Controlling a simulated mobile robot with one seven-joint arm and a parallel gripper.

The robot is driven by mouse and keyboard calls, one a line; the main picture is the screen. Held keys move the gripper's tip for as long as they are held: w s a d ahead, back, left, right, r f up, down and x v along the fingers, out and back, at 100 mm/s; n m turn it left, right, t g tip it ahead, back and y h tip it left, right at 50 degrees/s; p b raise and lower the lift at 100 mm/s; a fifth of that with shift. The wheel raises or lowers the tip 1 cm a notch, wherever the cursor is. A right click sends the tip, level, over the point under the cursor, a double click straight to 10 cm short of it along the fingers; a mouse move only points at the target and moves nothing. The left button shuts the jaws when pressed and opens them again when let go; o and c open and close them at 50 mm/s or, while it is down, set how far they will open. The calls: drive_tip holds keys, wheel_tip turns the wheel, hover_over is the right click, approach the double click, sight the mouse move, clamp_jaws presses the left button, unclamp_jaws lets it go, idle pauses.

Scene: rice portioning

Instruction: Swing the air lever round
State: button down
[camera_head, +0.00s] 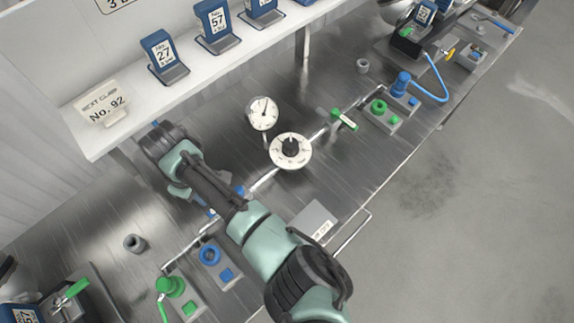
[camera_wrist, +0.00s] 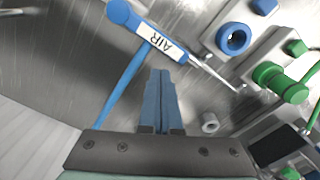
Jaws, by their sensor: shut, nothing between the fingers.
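The air lever (camera_wrist: 160,40) is a blue handle with a white AIR label and a round blue end, at the top of the wrist view. It lies roughly in line with a thin silver pipe. In the head view my arm covers most of it; a small blue part (camera_head: 238,190) shows beside the arm. My gripper (camera_wrist: 160,75) is shut and empty. In the wrist view its fingertips appear just below the lever's labelled part; I cannot tell whether they touch it. In the head view the fingers are mostly hidden by my arm.
A blue ring fitting (camera_head: 210,255) and a green fitting (camera_head: 171,286) stand on blocks near the pipe. A pressure gauge (camera_head: 263,113) and a round dial (camera_head: 290,151) stand behind. A green lever (camera_head: 344,119) is farther along. A shelf (camera_head: 200,75) with signs overhangs the bench.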

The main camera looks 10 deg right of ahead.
idle(0.6)
drive_tip(key=shift+s+d+p, duration=0.65)
drive_tip(key=shift+s+p, duration=0.25)
drive_tip(key=shift+p, duration=0.3)
drive_tip(key=shift+s+d+r+p, duration=0.15)
drive_tip(key=shift+s+d+p, duration=0.4)
drive_tip(key=shift+s+p, duration=0.5)
drive_tip(key=shift+w+d, duration=0.1)
drive_tip(key=shift+w, duration=0.05)
drive_tip(key=shift+p, duration=0.3)
